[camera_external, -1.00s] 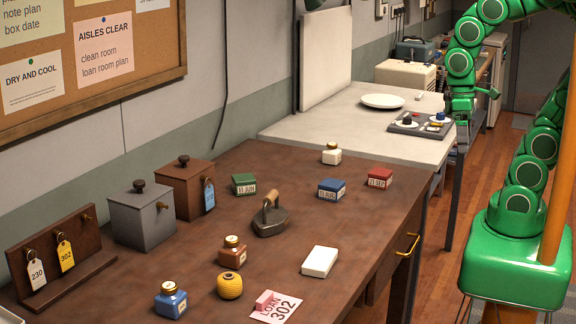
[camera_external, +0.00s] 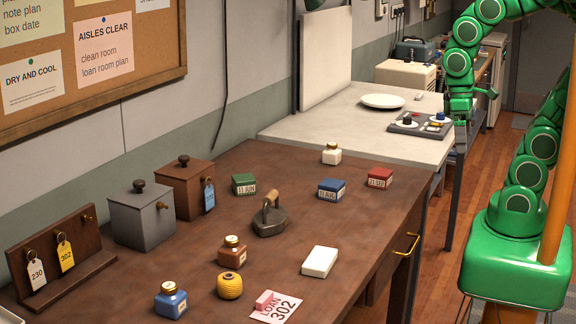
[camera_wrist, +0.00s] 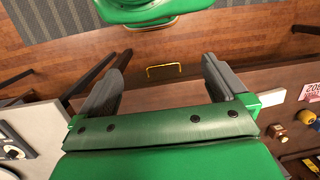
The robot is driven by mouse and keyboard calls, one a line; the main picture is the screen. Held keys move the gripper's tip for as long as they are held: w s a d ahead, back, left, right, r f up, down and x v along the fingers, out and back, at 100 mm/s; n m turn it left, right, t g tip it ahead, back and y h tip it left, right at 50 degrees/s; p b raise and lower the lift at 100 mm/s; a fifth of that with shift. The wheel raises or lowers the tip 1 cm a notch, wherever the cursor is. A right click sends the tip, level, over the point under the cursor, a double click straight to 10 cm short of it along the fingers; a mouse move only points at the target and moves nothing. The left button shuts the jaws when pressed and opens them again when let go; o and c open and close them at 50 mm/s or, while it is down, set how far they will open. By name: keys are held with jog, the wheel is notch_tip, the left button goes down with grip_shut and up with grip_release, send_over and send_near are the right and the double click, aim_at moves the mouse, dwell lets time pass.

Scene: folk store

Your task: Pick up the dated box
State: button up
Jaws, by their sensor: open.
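Three small boxes with date labels sit on the brown table: a green box marked 11 JUN (camera_external: 244,184), a blue box marked 11 AUG (camera_external: 331,189) and a red box marked 21 SEP (camera_external: 379,178). The blue and red boxes are close together near the right edge. My gripper (camera_external: 459,118) is beyond the table, by the right edge of the pale counter, apart from all three boxes. In the wrist view my gripper (camera_wrist: 163,72) is open, with nothing between its fingers. No dated box can be made out there.
The brown table (camera_external: 215,195) also holds a flat iron (camera_external: 269,218), a white block (camera_external: 319,262), ink bottles, a yellow twine ball (camera_external: 229,286) and a pink loan card (camera_external: 283,308). The pale counter (camera_external: 330,125) bears a plate (camera_external: 383,101) and a grey tray (camera_external: 405,128).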

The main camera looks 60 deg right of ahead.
jog(key=w+a+f+m+g+y, duration=0.1)
jog(key=w+m+y, duration=0.1)
jog(key=w, duration=0.3)
jog(key=w+a+f+m+y, duration=0.1)
jog(key=w+a+m, duration=0.1)
jog(key=w, duration=0.3)
jog(key=m+t+y, duration=0.5)
jog(key=m+y, duration=0.4)
jog(key=m, duration=0.8)
send_near(334, 181)
jog(key=shift+w+a+f, duration=0.3)
jog(key=shift+a+f, duration=0.15)
jog(key=shift+x, duration=1.35)
jog(key=shift+s+r+x, duration=0.1)
jog(key=shift+x, duration=1.15)
jog(key=shift+s+r+x, duration=0.15)
jog(key=shift+x, duration=1.15)
jog(key=shift+a, duration=0.15)
jog(key=shift+c, duration=0.4)
jog(key=c, duration=1.1)
